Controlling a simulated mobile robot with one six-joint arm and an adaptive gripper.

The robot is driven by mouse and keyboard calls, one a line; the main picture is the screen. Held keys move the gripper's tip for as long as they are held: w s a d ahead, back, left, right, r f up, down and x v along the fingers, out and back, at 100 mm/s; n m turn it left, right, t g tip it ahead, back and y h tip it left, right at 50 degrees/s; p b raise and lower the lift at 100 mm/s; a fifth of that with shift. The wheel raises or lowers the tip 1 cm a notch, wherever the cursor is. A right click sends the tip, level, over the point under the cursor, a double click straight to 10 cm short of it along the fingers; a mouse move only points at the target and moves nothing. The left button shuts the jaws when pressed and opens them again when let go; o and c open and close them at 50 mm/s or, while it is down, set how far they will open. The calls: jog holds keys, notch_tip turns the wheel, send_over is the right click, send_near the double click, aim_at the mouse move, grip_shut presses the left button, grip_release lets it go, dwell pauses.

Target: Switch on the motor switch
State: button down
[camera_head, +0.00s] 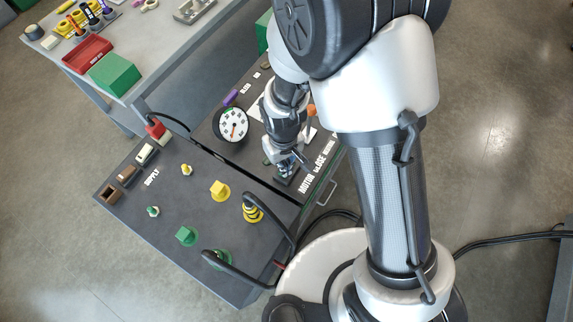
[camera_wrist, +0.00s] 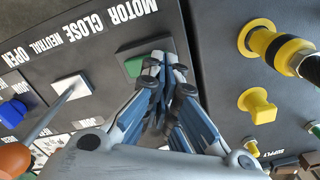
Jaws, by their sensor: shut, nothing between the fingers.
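The motor switch is a dark rectangular block with a green part (camera_wrist: 134,66) showing at its left in the wrist view, below the word MOTOR on the black panel. My gripper (camera_wrist: 164,68) is shut and empty, with its fingertips over the right part of the switch and hiding it. I cannot tell whether the tips touch the switch. In the head view my gripper (camera_head: 285,165) points down at the panel beside the MOTOR lettering, and the switch is mostly hidden there.
Yellow connectors (camera_wrist: 261,105) sit right. In the head view, a gauge (camera_head: 232,124) stands left of my gripper, and black cables (camera_head: 232,270) loop at the cart's front.

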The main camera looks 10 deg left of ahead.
jog(key=shift+f+b, duration=1)
jog(key=shift+f, duration=0.2)
dwell(0.7)
jog(key=shift+r, duration=0.15)
jog(key=shift+r+p, duration=2.7)
jog(key=shift+r, duration=0.7)
jog(key=shift+r, duration=0.1)
jog(key=w+d+r+m+t, duration=0.1)
jog(key=d+r+m, duration=0.1)
jog(key=d+r, duration=0.5)
jog(key=w+d+r+m+t, duration=0.1)
jog(key=d+r, duration=0.2)
jog(key=r, duration=0.8)
jog(key=s+d+r+m+t, duration=0.2)
jog(key=s+d+r+m, duration=0.2)
jog(key=s+d+r, duration=0.6)
jog(key=shift+s+d+r+t, duration=0.3)
jog(key=shift+s+r, duration=0.15)
jog(key=shift+s, duration=0.2)
